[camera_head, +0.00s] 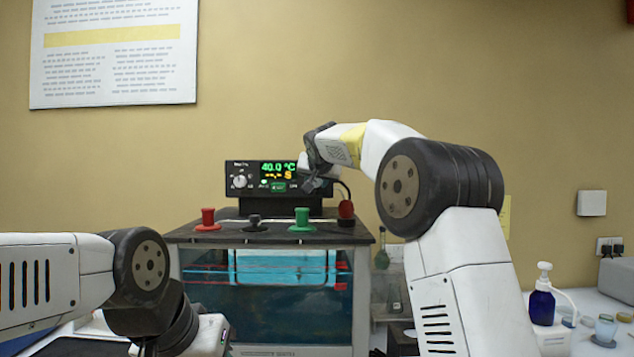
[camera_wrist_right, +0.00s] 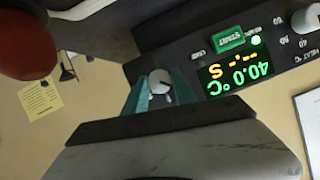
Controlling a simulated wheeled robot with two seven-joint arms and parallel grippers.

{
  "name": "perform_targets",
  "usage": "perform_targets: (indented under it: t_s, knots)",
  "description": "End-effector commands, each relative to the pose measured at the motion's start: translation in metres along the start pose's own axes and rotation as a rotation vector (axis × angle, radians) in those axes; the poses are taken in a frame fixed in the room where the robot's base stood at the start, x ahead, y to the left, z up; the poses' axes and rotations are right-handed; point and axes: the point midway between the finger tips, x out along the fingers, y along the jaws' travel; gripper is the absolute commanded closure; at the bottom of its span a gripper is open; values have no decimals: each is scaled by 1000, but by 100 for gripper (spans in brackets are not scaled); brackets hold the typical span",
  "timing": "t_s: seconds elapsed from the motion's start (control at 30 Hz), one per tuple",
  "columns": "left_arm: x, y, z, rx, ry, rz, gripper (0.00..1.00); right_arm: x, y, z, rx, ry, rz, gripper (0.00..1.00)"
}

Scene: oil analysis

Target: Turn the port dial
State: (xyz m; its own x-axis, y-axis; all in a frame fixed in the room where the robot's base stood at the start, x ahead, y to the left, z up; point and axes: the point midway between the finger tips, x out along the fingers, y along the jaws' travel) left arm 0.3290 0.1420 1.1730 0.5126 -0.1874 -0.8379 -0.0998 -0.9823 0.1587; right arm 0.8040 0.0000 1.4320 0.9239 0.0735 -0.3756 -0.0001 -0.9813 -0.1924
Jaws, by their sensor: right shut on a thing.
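The port dial (camera_wrist_right: 160,82) is a small pale round knob on the black control panel (camera_head: 261,170) of the bath. It shows in the right wrist view between the fingers of my right gripper (camera_wrist_right: 160,92). The gripper is shut on the dial, with one greenish finger on each side. In the head view my right gripper (camera_head: 314,184) is at the right end of the panel and hides the dial. My left arm comes in at the lower left, and its fingertips do not show.
The panel display (camera_wrist_right: 234,73) reads 40.0 °C, beside a green START button (camera_wrist_right: 228,40). A white heat knob (camera_head: 239,181) is at the panel's left. Red (camera_head: 207,219) and green (camera_head: 302,219) stoppers stand on the bath lid. A blue pump bottle (camera_head: 542,305) stands at right.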

Motion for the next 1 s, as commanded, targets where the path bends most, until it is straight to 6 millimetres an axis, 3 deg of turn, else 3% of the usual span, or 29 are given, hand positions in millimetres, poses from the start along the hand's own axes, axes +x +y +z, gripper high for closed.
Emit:
perform_targets:
  t_s: [0.4, 0.93, 0.97, 1.0]
  knots:
    - [0, 0, 0, 0, 0, 0, 64, 1, -1, 1, -171, -2, 72, 100]
    - [0, 0, 0, 0, 0, 0, 64, 1, -1, 1, -195, -3, 81, 100]
    - [0, 0, 0, 0, 0, 0, 64, 1, -1, 1, -195, -3, 81, 66]
    - [0, 0, 0, 0, 0, 0, 64, 0, -1, 1, -195, -2, 81, 58]
